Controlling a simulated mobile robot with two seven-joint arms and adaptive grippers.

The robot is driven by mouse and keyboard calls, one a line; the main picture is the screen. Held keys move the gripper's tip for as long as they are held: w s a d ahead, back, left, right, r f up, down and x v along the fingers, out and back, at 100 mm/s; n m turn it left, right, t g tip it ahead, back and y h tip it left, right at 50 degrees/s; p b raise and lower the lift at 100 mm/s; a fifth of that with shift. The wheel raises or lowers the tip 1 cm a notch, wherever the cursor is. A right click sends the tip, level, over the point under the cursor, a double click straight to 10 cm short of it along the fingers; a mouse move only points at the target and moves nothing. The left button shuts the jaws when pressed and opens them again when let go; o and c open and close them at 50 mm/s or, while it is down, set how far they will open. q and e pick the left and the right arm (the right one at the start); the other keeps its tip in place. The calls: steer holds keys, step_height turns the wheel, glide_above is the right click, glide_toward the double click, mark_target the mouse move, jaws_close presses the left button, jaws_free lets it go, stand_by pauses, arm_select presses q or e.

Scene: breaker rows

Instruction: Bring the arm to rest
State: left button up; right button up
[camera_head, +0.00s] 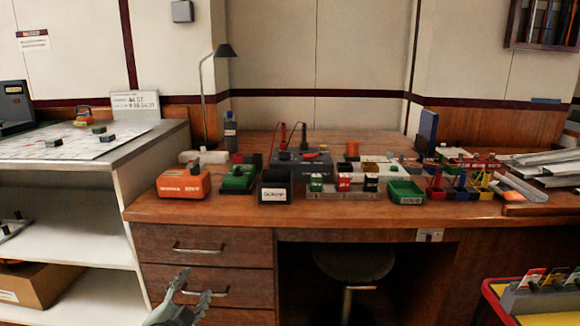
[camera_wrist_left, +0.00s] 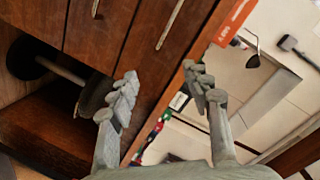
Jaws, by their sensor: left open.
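My left gripper (camera_head: 190,292) is low in front of the wooden desk's drawers, below the desk top, at the lower left of the head view. Its two grey fingers are spread apart with nothing between them. In the left wrist view the same gripper (camera_wrist_left: 165,92) is open and empty, with the drawer fronts and desk edge behind it. It looks apart from the drawer handles, though the exact gap is hard to tell. My right gripper is in neither view.
The wooden desk (camera_head: 400,214) carries an orange box (camera_head: 183,184), a green device (camera_head: 238,179), a green tray (camera_head: 406,192) and several small parts. A stool (camera_head: 354,262) stands under it.

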arm_select(q)
steer(key=s+a+f+n+g+y, duration=0.1)
steer(key=s+a+f+n+g, duration=0.15)
steer(key=s+f, duration=0.5)
steer(key=s+a+f+n+g+y, duration=0.1)
steer(key=s+a+f+n+g, duration=0.2)
steer(key=s+f, duration=0.4)
steer(key=s+f+n+g, duration=0.1)
steer(key=s+f+g, duration=0.2)
steer(key=s+f, duration=0.2)
steer(key=s+f+n+g, duration=0.2)
steer(key=s+f+g, duration=0.2)
steer(key=s, duration=0.7)
steer(key=shift+s+f, duration=0.4)
steer(key=shift+f, duration=0.15)
steer(key=shift+n+g, duration=0.25)
steer(key=shift+o, duration=0.2)
